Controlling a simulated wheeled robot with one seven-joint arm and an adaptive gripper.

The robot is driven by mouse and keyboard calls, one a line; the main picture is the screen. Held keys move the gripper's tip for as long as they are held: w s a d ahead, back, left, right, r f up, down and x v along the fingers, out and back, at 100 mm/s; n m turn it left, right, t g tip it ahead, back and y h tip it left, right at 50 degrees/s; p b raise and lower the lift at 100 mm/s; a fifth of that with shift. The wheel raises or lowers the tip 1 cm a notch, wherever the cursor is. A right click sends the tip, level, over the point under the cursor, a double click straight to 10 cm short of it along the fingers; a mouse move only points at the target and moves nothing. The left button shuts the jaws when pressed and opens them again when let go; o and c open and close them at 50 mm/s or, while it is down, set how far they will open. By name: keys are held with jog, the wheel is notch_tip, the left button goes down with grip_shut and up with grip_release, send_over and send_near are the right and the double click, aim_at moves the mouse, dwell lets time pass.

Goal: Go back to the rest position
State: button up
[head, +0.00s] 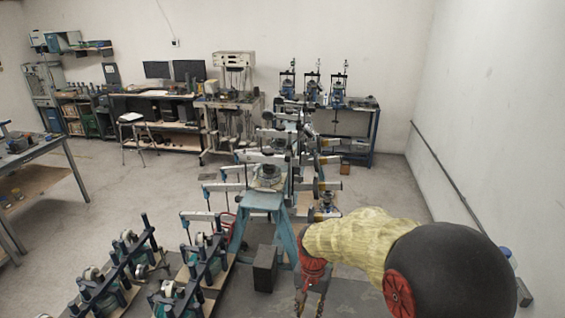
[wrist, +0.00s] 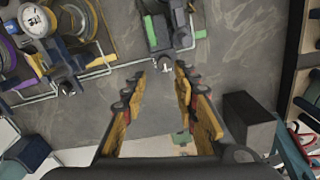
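My gripper (head: 310,304) is low at the bottom of the head view, right of centre, at the end of my yellow-sleeved arm. A teal stand with lever frames (head: 268,200) stands just beyond and left of the gripper. A dark block (head: 265,268) stands on the floor left of the gripper, and it shows right of the fingers in the wrist view (wrist: 250,122).
Low lever assemblies (head: 195,262) fill the front left floor. A blue bench (head: 345,138) with several devices stands at the back. A workbench (head: 35,155) is at the left. A white wall (head: 490,120) with a rail closes the right side. Open floor (head: 120,190) lies left of centre.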

jog(key=s+d+r+n+t+b, duration=0.2)
jog(key=s+d+b, duration=0.3)
jog(key=s+b, duration=0.3)
jog(key=s+d+r+n+t+b, duration=0.2)
jog(key=s+d+r+t+b, duration=0.2)
jog(key=s+b, duration=0.4)
jog(key=s+d+r, duration=0.1)
jog(key=s, duration=0.5)
jog(key=shift+d+n, duration=0.3)
jog(key=shift+r, duration=0.15)
